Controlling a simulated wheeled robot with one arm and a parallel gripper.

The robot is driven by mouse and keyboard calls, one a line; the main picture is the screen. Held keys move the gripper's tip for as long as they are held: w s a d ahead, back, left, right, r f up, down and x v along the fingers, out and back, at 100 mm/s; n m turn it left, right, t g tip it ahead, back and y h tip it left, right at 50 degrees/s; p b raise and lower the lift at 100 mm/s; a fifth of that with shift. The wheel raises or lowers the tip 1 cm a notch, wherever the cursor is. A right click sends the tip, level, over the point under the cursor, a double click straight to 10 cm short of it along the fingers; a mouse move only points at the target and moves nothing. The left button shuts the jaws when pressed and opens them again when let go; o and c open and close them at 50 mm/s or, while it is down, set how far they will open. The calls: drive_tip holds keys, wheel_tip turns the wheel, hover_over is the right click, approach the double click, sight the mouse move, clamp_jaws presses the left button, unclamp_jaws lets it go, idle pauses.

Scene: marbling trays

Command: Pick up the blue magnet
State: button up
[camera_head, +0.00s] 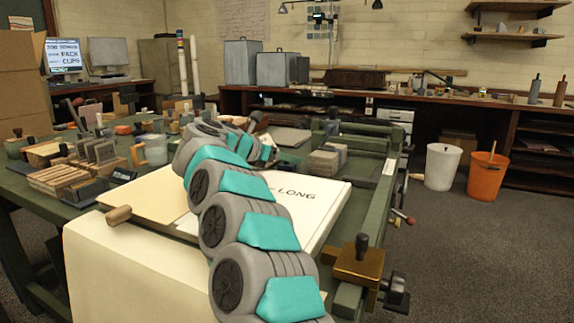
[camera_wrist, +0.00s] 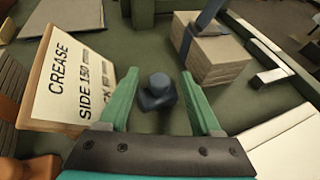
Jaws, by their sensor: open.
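The blue magnet (camera_wrist: 158,91) is a small dark blue knobbed piece on the green table top, in the middle of the wrist view. My gripper (camera_wrist: 160,88) has its two green fingers spread, one on each side of the magnet in the picture, with visible space between each finger and it. I cannot tell how far above the table the fingertips are. In the head view my grey and teal arm reaches over the table, and the magnet and fingertips are hidden behind it.
A sign reading "CREASE SIDE" (camera_wrist: 62,78) stands close left of the gripper. In the head view, a white board (camera_head: 318,192) lies under my arm. Wooden blocks (camera_head: 70,178) crowd the table's left.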

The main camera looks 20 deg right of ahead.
drive_tip(key=shift+w+d+f, duration=0.15)
drive_tip(key=shift+d+f, duration=0.05)
drive_tip(key=shift+d, duration=0.15)
clamp_jaws()
idle(0.4)
